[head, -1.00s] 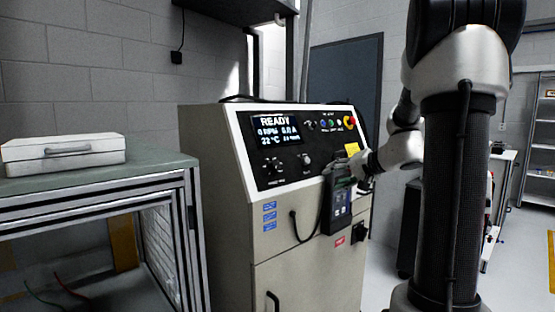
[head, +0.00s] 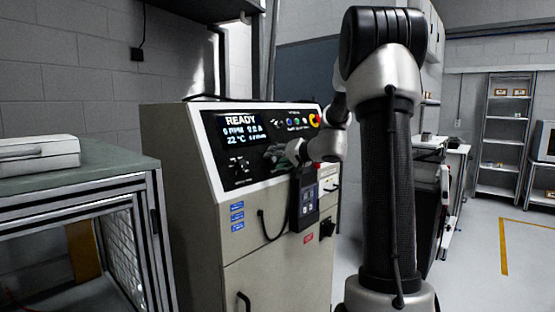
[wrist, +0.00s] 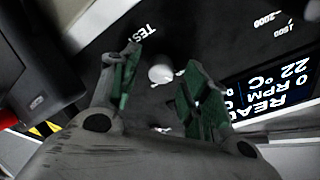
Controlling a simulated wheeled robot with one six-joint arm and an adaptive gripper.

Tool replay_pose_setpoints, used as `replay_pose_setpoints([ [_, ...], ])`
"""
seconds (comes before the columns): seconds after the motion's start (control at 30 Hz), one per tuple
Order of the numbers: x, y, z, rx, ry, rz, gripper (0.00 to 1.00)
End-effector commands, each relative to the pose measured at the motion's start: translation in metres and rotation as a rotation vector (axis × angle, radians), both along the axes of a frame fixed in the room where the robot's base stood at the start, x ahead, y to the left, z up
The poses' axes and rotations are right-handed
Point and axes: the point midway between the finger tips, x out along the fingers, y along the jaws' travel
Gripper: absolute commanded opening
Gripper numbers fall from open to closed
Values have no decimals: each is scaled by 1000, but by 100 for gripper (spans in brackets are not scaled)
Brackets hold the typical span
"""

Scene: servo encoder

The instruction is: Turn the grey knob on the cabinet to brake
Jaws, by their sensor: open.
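The beige cabinet (head: 180,200) stands left of my arm in the head view, with a black sloped control panel. My gripper (head: 278,155) is at the lower right of the panel in that view and hides the knob there. In the wrist view my gripper (wrist: 162,66) is open, its two green-padded fingers spread. A light grey round knob (wrist: 161,75) shows in the gap between the fingertips, with "TEST" printed near it. I cannot tell whether either finger touches it. The knob's pointer direction is not clear.
The panel screen (head: 240,129) reads READY, 0 RPM and 22 °C. A red emergency button (head: 314,120) is at the panel's upper right. A dark handheld unit (head: 304,200) with a cable hangs on the front, close to my gripper. A green-topped bench (head: 110,160) stands at left.

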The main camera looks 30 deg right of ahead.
Motion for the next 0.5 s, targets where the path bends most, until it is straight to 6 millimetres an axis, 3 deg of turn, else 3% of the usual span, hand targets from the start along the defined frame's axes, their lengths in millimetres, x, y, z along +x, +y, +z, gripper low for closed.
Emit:
replay_pose_setpoints([
  [0.13, 0, 0, 0, 0, 0, 0, 46],
  [0.37, 0, 0, 0, 0, 1, 1, 5],
  [0.5, 0, 0, 0, 1, 1, 0, 1],
])
